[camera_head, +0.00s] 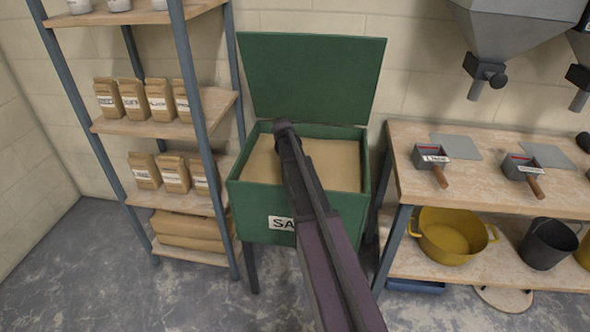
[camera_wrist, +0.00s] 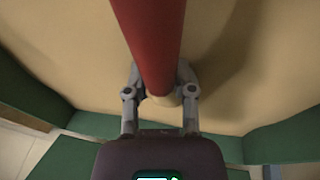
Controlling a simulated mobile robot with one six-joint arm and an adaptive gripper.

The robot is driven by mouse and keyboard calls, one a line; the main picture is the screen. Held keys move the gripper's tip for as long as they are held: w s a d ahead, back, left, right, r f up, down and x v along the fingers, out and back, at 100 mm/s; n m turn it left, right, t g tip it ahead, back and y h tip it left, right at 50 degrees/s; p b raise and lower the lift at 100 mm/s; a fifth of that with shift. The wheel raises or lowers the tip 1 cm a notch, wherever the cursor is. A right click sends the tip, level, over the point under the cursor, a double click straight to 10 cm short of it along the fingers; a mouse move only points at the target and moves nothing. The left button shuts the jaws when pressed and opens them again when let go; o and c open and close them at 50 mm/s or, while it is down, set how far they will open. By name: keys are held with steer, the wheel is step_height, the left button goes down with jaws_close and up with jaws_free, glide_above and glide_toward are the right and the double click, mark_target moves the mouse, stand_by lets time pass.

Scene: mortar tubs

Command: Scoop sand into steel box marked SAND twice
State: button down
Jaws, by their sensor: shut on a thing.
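A green bin (camera_head: 258,212) with its lid (camera_head: 312,75) raised holds pale sand (camera_head: 335,165); its front label is partly covered and shows "SA". My arm reaches over this bin in the head view, and its end hides what it holds. In the wrist view my gripper (camera_wrist: 160,88) is shut on a red round handle (camera_wrist: 150,35), above the sand (camera_wrist: 235,85). The handle's far end is out of view. Two small grey steel boxes with wooden handles, a left one (camera_head: 430,151) and a right one (camera_head: 517,166), sit on the bench; their labels are too small to read surely.
The wooden bench (camera_head: 400,140) stands right of the bin, with a yellow tub (camera_head: 450,238) and a dark bucket (camera_head: 546,246) on its lower shelf. Grey hoppers (camera_head: 515,25) hang above it. A shelf rack (camera_head: 110,127) with paper bags stands close on the left.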

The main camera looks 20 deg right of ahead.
steer(key=shift+w+d+f+t+h+b, duration=0.2)
steer(key=shift+w+f+t+h+b, duration=0.1)
steer(key=shift+f+t+b, duration=0.15)
steer(key=shift+t+h, duration=0.5)
steer(key=shift+t, duration=0.15)
steer(key=shift+s+a+r+p, duration=0.1)
steer(key=shift+s+r+p, duration=0.05)
steer(key=shift+r+p, duration=1.2)
steer(key=shift+s+a+r+p, duration=0.1)
steer(key=shift+r+p, duration=0.9)
steer(key=shift+r, duration=0.55)
steer(key=d+p+v, duration=0.2)
steer(key=p+v, duration=0.7)
steer(key=shift+s+a+r, duration=0.15)
steer(key=shift+s+r, duration=0.1)
steer(key=shift+r, duration=0.35)
steer(key=shift+w, duration=0.1)
